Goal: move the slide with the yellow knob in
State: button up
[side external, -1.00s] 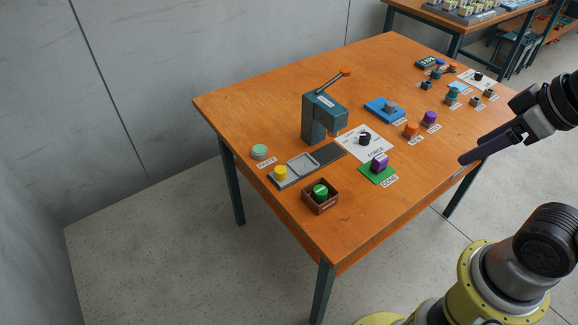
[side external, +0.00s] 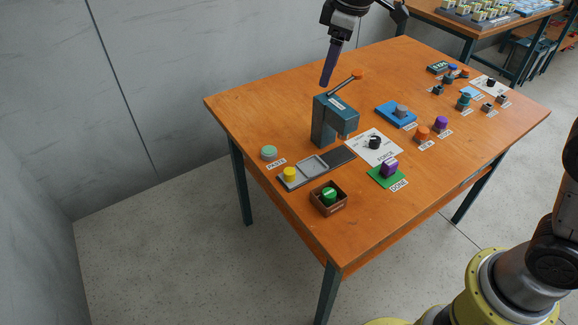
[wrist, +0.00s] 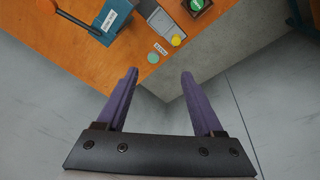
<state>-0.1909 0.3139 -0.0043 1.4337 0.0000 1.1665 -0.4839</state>
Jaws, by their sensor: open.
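The slide (side external: 312,167) is a grey tray on a dark rail at the front left of the table, with a yellow knob (side external: 290,174) on its left end. It stands pulled out to the left of the blue-grey press (side external: 335,118). In the wrist view the yellow knob (wrist: 176,40) shows near the table edge, beyond my fingertips. My gripper (side external: 325,82) is in the air above and behind the press, pointing down. In the wrist view its two purple fingers (wrist: 159,73) are apart with nothing between them.
The press lever with its orange tip (side external: 358,74) rises below my gripper. A green paste pot (side external: 269,153) stands left of the slide, and a brown box with a green part (side external: 329,197) in front.

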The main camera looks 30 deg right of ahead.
jog(key=w+a+f+g, duration=0.2)
jog(key=w+a+f, duration=0.3)
jog(key=f, duration=0.5)
jog(key=n, duration=0.1)
send_near(289, 171)
jog(key=shift+g, duration=0.3)
jog(key=f, duration=0.8)
jog(key=shift+w+a+f, duration=0.1)
jog(key=shift+w+f, duration=0.2)
grip_shut()
